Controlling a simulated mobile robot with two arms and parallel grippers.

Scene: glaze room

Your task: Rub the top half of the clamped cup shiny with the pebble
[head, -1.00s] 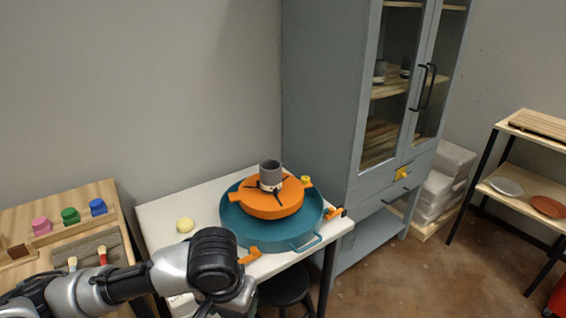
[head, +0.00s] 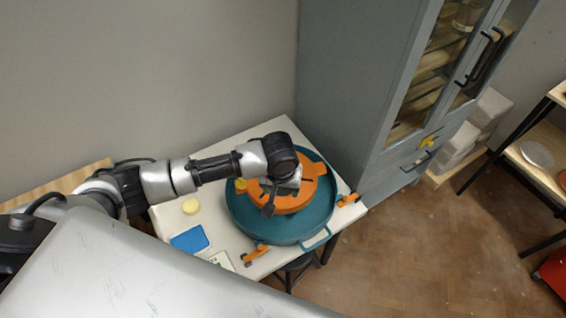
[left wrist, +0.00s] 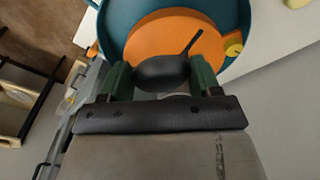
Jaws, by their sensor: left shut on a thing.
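My left gripper (head: 268,210) is over the orange clamp disc (head: 312,187), which sits in a teal basin (head: 313,225) on the white table. I cannot make out the cup; my gripper and the pebble cover the disc's middle. Whether the pebble touches the cup cannot be told. My right gripper is out of view.
A yellow round piece (head: 191,206), a blue rectangle (head: 189,239) and a pale card (head: 222,260) lie left of the basin. Orange clamps (head: 256,252) hold the table edge. A grey cabinet (head: 350,80) stands close behind right.

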